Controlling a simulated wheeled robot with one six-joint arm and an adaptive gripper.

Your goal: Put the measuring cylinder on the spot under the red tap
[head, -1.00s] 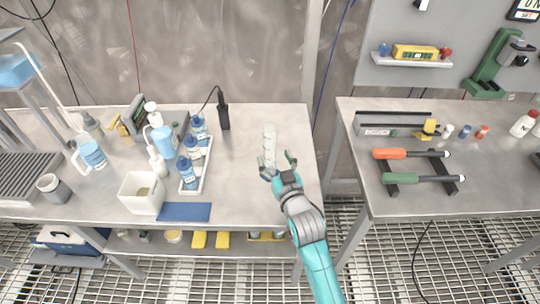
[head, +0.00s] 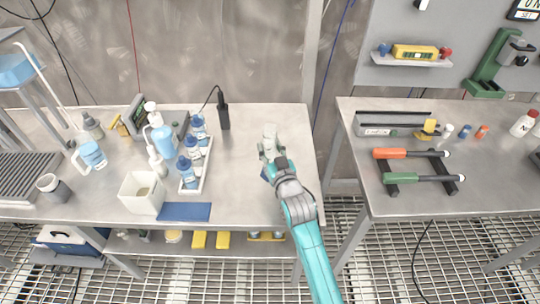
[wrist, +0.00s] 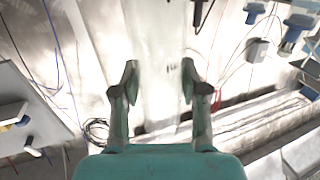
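The measuring cylinder (head: 269,131) is a pale, translucent upright tube near the right end of the left table. In the wrist view it stands between the fingers as a wide, washed-out column (wrist: 157,50) with faint dark marks. My gripper (head: 271,152) reaches it from the near side, with one finger on each side. In the wrist view the fingertips (wrist: 159,80) lie close to the cylinder's edges; I cannot tell whether they press on it. The cylinder's lower part is hidden by the gripper in the head view. I cannot make out a red tap or a spot under it.
Left of the gripper stand a white tray (head: 205,178) of blue-capped bottles, a white square tub (head: 128,193) and a blue mat (head: 184,212). A black upright device (head: 223,115) stands behind. A gap separates this table from the right table (head: 490,190), which carries tools.

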